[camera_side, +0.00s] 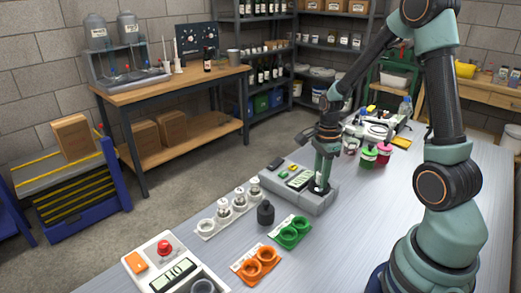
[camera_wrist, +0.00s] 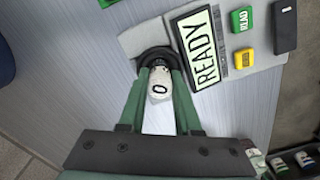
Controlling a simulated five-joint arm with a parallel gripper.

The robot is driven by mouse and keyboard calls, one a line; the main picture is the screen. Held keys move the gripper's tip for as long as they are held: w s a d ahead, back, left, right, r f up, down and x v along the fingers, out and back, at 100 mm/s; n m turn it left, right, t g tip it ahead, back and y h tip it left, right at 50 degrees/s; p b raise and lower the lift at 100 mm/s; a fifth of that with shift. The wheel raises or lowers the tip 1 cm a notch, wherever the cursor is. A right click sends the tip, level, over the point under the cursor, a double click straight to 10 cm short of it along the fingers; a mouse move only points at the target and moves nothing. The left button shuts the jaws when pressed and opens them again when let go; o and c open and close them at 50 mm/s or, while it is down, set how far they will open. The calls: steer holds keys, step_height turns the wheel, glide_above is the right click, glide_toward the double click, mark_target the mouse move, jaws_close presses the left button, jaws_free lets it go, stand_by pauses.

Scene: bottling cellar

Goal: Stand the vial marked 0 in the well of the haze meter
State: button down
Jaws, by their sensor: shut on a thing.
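The vial marked 0 (camera_wrist: 159,86) shows its white cap with a black 0 in the wrist view. My gripper (camera_wrist: 160,74) is shut on it, one green finger on each side. The vial is at the dark round well (camera_wrist: 156,55) of the haze meter; how deep it sits cannot be told. The grey haze meter (camera_side: 293,193) stands on the bench in the side view, my gripper (camera_side: 322,182) over its right end. Its screen (camera_wrist: 197,47) reads READY. In the side view the fingers mostly hide the vial.
A white rack (camera_side: 207,236) with several vials stands left of the meter. A black cap-like piece (camera_side: 265,213), a green two-ring holder (camera_side: 290,233) and an orange one (camera_side: 256,264) lie nearby. Another instrument (camera_side: 185,285) with a red button is at the front. Pink and green pots (camera_side: 383,155) stand behind.

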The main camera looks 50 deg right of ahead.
steer(key=shift+f, duration=0.35)
stand_by(0.3)
steer(key=shift+s+f, duration=0.1)
steer(key=shift+f, duration=0.65)
steer(key=shift+a, duration=0.1)
steer(key=c, duration=0.5)
jaws_free()
steer(key=shift+c, duration=1.4)
steer(key=shift+o, duration=0.2)
steer(key=shift+r, duration=1.3)
steer(key=shift+o, duration=0.6)
steer(key=shift+r, duration=1.8)
